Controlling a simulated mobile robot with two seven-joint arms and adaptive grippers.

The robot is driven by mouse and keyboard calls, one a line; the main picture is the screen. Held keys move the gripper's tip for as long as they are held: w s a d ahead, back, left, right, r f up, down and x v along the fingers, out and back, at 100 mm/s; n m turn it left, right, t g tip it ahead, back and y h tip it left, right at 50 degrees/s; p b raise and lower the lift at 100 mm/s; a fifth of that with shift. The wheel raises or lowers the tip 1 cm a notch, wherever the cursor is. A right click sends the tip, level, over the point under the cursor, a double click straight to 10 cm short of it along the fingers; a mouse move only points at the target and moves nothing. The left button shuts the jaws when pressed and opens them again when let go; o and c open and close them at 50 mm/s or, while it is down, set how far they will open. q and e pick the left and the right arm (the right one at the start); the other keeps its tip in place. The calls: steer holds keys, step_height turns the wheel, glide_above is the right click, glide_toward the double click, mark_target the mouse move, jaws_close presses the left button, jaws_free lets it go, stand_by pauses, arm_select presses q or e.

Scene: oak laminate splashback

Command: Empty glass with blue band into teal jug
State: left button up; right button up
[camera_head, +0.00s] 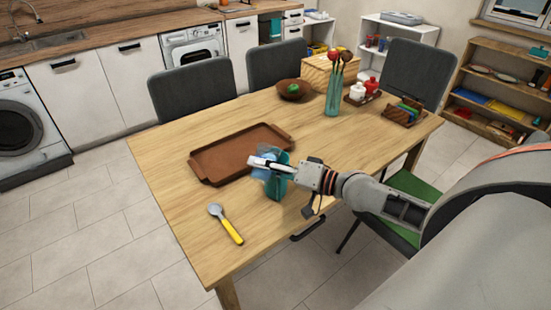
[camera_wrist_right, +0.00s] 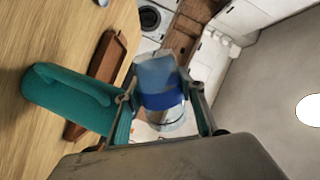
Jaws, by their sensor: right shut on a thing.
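The glass with the blue band (camera_wrist_right: 163,101) is held between the fingers of my right gripper (camera_wrist_right: 163,112) in the right wrist view. It is tipped strongly over, roughly crosswise to the jug, close by the jug's top end. In the head view the right gripper (camera_head: 262,164) is over the table's front part, with the pale blue glass (camera_head: 262,173) partly hidden by it. The teal jug (camera_head: 278,184) stands upright on the table just under the gripper; it also shows in the wrist view (camera_wrist_right: 62,98). Any liquid is hard to make out. My left gripper is out of view.
A brown tray (camera_head: 238,155) lies just left of the jug. A yellow-handled spoon (camera_head: 229,225) lies at the front left. A bowl (camera_head: 293,90), a teal vase with utensils (camera_head: 333,97) and condiments (camera_head: 362,92) stand farther back. The table's front left is mostly clear.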

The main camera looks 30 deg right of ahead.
mark_target(276, 156)
steer(key=shift+r+m+p, duration=0.55)
steer(key=shift+m, duration=0.25)
stand_by(0.4)
steer(key=shift+d+f+m+g, duration=0.1)
steer(key=shift+f+m+g, duration=0.2)
steer(key=shift+m, duration=0.5)
stand_by(0.6)
steer(key=shift+w+d+r+m+y+b, duration=0.3)
steer(key=shift+w+d+r+m, duration=0.15)
steer(key=shift+m, duration=0.25)
stand_by(0.6)
steer(key=shift+w+d+r+m+g, duration=0.1)
steer(key=shift+d+r+m+g, duration=0.2)
steer(key=shift+r+m, duration=0.45)
stand_by(1.0)
